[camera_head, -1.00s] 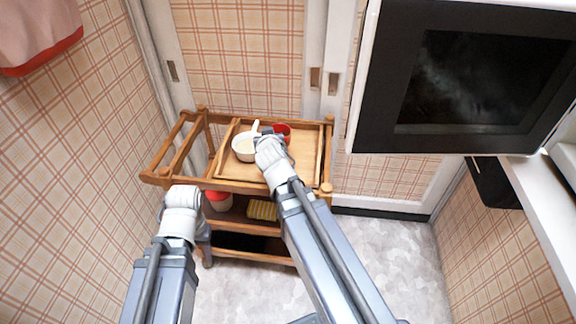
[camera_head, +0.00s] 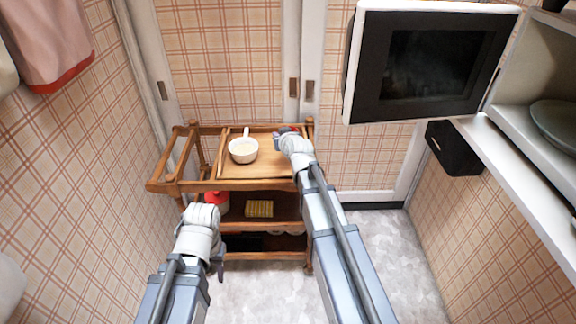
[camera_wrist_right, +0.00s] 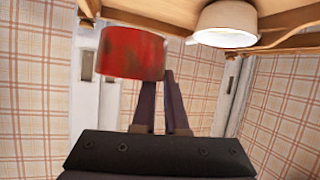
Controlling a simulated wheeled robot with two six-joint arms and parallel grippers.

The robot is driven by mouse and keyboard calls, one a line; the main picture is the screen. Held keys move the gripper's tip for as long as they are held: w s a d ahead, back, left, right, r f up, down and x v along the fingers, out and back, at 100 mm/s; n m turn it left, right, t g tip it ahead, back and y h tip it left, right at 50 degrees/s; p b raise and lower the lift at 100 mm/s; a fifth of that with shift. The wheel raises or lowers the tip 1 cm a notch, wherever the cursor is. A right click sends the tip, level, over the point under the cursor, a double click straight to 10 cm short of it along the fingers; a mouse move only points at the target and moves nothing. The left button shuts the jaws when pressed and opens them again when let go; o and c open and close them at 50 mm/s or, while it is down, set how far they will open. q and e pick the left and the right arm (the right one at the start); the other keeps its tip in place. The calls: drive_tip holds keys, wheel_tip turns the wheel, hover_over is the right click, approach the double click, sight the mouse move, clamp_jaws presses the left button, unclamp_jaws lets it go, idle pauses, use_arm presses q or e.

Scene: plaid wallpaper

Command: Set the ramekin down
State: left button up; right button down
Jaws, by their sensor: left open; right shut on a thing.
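The red ramekin (camera_wrist_right: 132,53) fills the upper left of the right wrist view, at the ends of my right gripper's dark fingers (camera_wrist_right: 165,85). In the head view only a sliver of the ramekin (camera_head: 294,130) shows behind my wrist. My right gripper (camera_head: 284,138) is shut on it over the back right part of the wooden tray (camera_head: 264,168). Whether the ramekin touches the tray cannot be told. My left gripper (camera_head: 220,262) is open and empty, low in front of the cart.
A white handled bowl (camera_head: 243,151) stands on the tray's left half; it also shows in the wrist view (camera_wrist_right: 226,22). The wooden cart (camera_head: 180,183) has rails at its left and lower shelves with a yellow item (camera_head: 259,208). An open microwave door (camera_head: 430,65) hangs at the right.

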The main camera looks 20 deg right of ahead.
drive_tip(key=shift+f+b, duration=4.9)
drive_tip(key=shift+f, duration=0.15)
drive_tip(key=shift+r, duration=0.15)
drive_tip(key=c, duration=0.9)
unclamp_jaws()
drive_tip(key=shift+c, duration=0.2)
drive_tip(key=shift+s+r+p, duration=0.1)
drive_tip(key=shift+s+p, duration=0.05)
drive_tip(key=shift+p, duration=0.15)
drive_tip(key=p+v, duration=0.4)
drive_tip(key=v, duration=0.7)
drive_tip(key=shift+s, duration=0.35)
